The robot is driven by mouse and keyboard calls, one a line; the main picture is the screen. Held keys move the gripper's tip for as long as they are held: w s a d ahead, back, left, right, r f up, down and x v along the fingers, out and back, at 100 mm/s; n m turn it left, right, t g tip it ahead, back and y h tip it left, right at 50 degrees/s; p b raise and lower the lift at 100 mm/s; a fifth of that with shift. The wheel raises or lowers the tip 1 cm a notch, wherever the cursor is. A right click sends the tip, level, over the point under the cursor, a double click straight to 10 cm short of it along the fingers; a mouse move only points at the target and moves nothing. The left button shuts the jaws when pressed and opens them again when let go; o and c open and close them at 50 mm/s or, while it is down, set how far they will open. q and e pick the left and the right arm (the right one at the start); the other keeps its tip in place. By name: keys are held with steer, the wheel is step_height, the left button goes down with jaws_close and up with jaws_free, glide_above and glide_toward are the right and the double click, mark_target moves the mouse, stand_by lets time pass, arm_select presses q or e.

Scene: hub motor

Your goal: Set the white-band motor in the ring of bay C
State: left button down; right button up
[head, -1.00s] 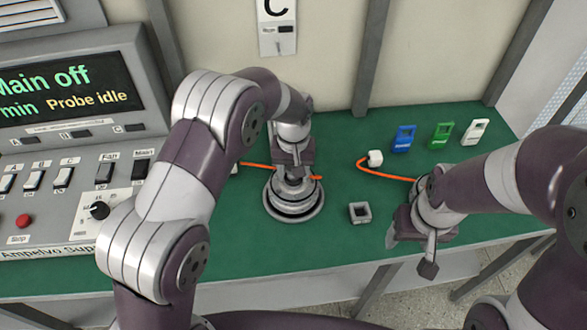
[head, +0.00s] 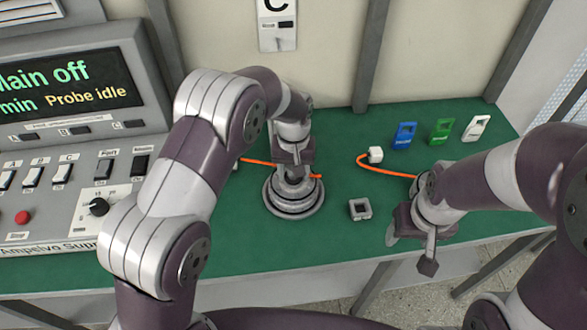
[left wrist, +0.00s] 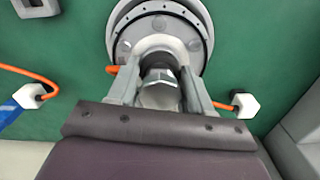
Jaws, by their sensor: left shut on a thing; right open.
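The grey motor (head: 291,190) is upright within the round grey ring (head: 293,215) on the green bench, below the C sign (head: 277,22). My left gripper (head: 293,172) points down and is shut on the motor's central shaft. The left wrist view shows the fingers (left wrist: 160,88) around the shaft, with the motor's disc (left wrist: 130,42) inside the ring (left wrist: 203,40). I cannot tell whether the motor is fully seated, and its white band is not clear. My right gripper (head: 411,250) is open and empty over the bench's front edge.
An orange cable (head: 385,173) with a white plug (head: 375,155) lies right of the ring. A small square grey part (head: 360,209) is nearby. Blue (head: 404,135), green (head: 441,131) and white (head: 476,127) tags lie at the back right. The control console (head: 75,130) stands at left.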

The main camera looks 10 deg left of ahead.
arm_select(q)
steer(key=shift+c, duration=2)
jaws_free()
steer(key=shift+f, duration=0.1)
steer(key=shift+s+f, duration=0.1)
step_height(320, 180, up, 7)
steer(key=shift+f, duration=0.15)
step_height(320, 180, up, 6)
steer(key=p, duration=0.4)
steer(key=s+a, duration=0.6)
steer(key=s, duration=0.3)
steer(key=s+a+t, duration=0.1)
steer(key=s+a, duration=0.5)
steer(key=s, duration=0.4)
steer(key=shift+a+f+m, duration=0.25)
steer(key=shift+a+m, duration=0.05)
steer(key=shift+a, duration=0.05)
